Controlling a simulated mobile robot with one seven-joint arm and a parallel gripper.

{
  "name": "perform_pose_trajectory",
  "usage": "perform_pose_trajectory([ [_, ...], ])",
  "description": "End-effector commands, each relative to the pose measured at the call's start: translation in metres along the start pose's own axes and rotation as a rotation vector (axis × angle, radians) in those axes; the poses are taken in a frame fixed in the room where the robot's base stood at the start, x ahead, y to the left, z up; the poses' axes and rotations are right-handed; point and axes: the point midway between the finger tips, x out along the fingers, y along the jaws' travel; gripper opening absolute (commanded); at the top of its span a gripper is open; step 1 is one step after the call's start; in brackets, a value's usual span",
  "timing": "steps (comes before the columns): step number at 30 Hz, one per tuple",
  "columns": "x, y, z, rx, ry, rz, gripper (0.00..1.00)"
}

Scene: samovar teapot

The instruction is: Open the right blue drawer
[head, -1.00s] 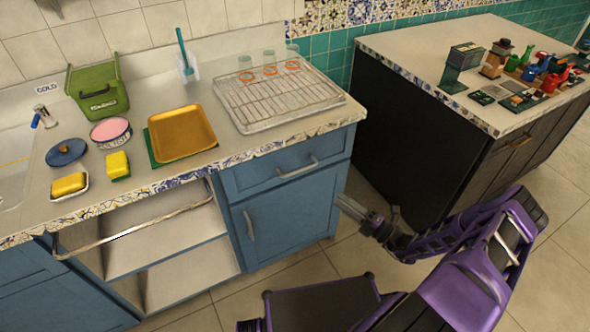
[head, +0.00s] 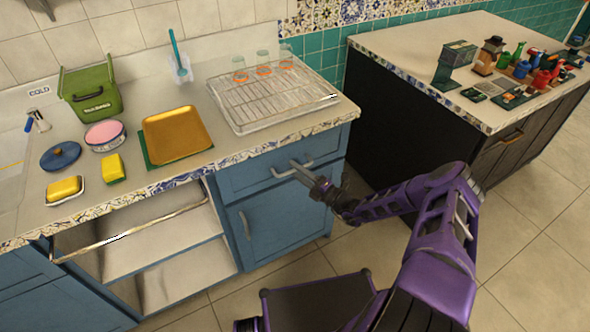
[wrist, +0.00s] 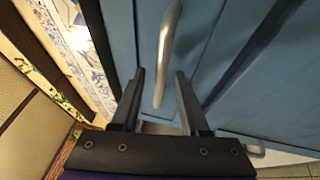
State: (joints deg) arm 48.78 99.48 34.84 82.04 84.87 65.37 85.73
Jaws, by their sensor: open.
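The right blue drawer (head: 240,181) is shut under the counter's right end, above a blue cabinet door. Its metal bar handle (head: 281,173) is on the drawer front. My gripper (head: 296,164) is open at the right part of this handle. In the wrist view my gripper (wrist: 159,76) has one finger on each side of the handle (wrist: 167,45), whose lower end shows between them. The blue drawer front (wrist: 197,40) lies behind the handle. I cannot tell whether the fingers touch the handle.
The cabinet door (head: 270,228) below has its own handle (head: 245,225). An open shelf with a metal towel bar (head: 130,232) is at left. A wire rack (head: 270,100) with glasses stands on the counter above. A dark island (head: 400,125) stands to the right, past a floor gap.

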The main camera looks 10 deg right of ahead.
Motion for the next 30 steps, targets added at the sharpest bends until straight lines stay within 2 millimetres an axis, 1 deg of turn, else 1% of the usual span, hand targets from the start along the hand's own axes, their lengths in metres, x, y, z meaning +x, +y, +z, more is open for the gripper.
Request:
perform_pose_trajectory([
  [3,0.0052,0.0,0.0001,0.0,0.0,0.0,0.45],
  [10,0.0057,-0.0001,0.0002,0.0,-0.001,0.0,0.45],
  [11,0.0057,0.0,0.0002,0.0,-0.001,0.0,0.43],
  [12,0.0056,-0.0001,0.0001,0.0,0.0,0.0,0.36],
  [14,0.0055,0.0,0.0001,0.0,0.0,0.0,0.25],
  [18,0.0054,0.0,0.0001,0.0,0.0,0.0,0.0],
  [30,0.0053,0.0001,0.0001,0.0,0.0,0.0,0.0],
])
